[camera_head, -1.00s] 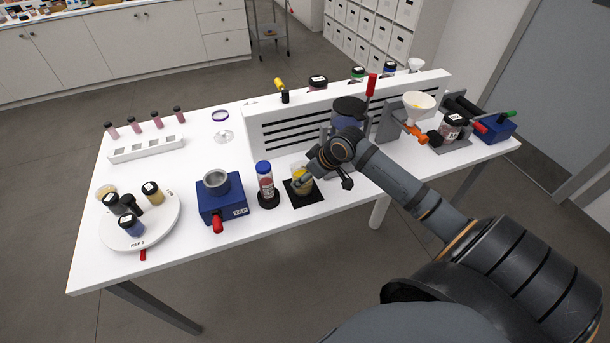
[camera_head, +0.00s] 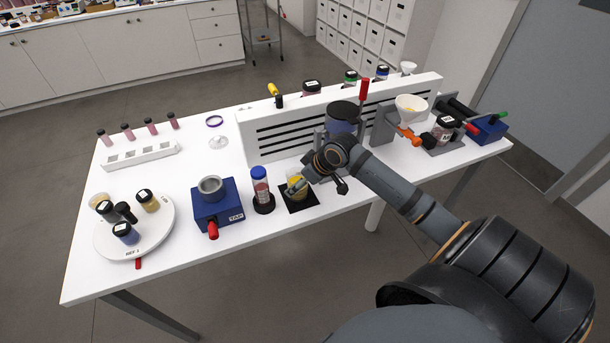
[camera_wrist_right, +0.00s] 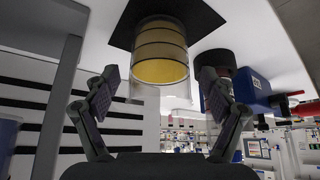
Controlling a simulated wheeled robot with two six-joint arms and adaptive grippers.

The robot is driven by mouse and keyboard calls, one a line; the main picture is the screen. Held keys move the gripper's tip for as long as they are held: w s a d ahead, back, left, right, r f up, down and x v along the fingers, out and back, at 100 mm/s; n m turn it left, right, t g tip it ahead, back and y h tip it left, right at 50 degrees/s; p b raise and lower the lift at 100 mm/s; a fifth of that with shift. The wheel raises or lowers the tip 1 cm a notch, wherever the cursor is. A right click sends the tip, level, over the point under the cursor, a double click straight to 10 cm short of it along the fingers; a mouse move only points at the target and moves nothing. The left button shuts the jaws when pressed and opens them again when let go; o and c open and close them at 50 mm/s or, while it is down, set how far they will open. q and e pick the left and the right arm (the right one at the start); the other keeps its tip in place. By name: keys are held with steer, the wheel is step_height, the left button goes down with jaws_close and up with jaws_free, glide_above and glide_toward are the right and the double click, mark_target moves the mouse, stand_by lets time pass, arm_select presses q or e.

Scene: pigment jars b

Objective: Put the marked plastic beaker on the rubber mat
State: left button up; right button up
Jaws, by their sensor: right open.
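The clear plastic beaker (camera_head: 293,179) holds yellow powder and stands upright on the black square rubber mat (camera_head: 300,206) near the table's front edge. In the right wrist view, which looks inverted, the beaker (camera_wrist_right: 161,55) has its base against the mat (camera_wrist_right: 203,14). My right gripper (camera_head: 303,182) is at the beaker in the head view. In the right wrist view its fingers (camera_wrist_right: 155,88) are spread apart on either side of the beaker's rim end, with visible gaps. Markings on the beaker are too small to read. My left gripper is not in view.
A slotted white rack (camera_head: 290,132) stands behind. A round white turntable (camera_head: 160,232) holds several jars.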

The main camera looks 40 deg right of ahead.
steer(key=p+v, duration=1)
steer(key=v, duration=0.2)
steer(key=shift+p, duration=0.4)
steer(key=shift+f, duration=0.1)
